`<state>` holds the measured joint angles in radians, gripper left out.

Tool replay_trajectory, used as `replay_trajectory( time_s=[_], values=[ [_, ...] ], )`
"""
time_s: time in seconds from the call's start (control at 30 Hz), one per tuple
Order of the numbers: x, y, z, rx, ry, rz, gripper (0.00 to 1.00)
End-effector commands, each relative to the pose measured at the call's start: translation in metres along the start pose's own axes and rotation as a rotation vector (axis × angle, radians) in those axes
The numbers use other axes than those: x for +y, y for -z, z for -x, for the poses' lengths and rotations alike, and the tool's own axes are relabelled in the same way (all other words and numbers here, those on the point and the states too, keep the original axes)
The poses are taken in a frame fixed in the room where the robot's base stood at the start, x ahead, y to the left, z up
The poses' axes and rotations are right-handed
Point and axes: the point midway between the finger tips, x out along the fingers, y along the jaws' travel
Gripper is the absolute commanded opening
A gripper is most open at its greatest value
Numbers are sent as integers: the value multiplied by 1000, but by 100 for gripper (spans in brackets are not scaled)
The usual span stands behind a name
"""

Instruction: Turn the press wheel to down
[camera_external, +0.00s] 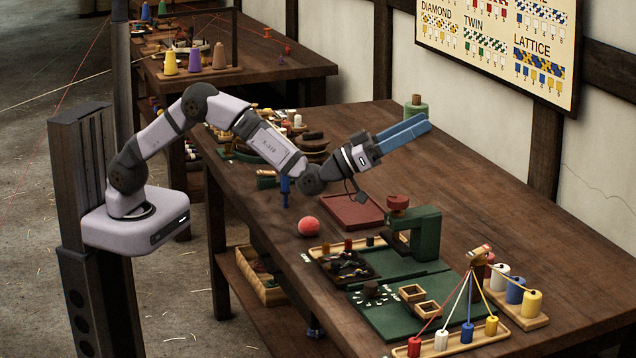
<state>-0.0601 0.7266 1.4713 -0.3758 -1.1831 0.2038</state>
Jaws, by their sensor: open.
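The press (425,235) is a dark green C-shaped frame standing on the green board on the wooden table. A red wheel (398,203) sits on top of its left end. I cannot read the wheel's setting from here. My gripper (428,124) has long blue fingers and is raised above the table, pointing right and slightly up. It is apart from the press, above and behind it in the picture. The fingers are open with nothing seen between them, though they overlap in this view.
A red tray (353,211) and a red ball (309,226) lie left of the press. A green board (395,312) with small wooden boxes is in front. Coloured bobbins with cords (470,300) stand at the right front. A green spool (416,108) stands behind.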

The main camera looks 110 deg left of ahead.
Motion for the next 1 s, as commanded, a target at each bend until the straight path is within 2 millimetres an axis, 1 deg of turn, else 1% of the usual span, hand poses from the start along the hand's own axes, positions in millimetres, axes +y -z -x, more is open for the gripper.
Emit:
replay_trajectory(
  time_s=[0.03,0.17,0.2,0.3,0.43,0.47,0.5,0.6,0.7,0.8,1.0],
  values=[
    [1,-9,11,-51,49,-20,57],
    [-6,-34,44,-201,175,-91,57],
    [-8,-42,56,-248,206,-113,57],
    [-11,-59,82,-355,263,-159,57],
    [-13,-75,112,-469,309,-205,57],
    [-15,-80,118,-487,315,-215,57],
    [-18,-94,124,-485,315,-218,57],
    [-21,-111,132,-479,315,-214,57],
    [-22,-121,138,-475,316,-212,57],
    [-23,-126,140,-474,315,-210,57],
    [-24,-128,138,-472,316,-208,57]
  ],
)
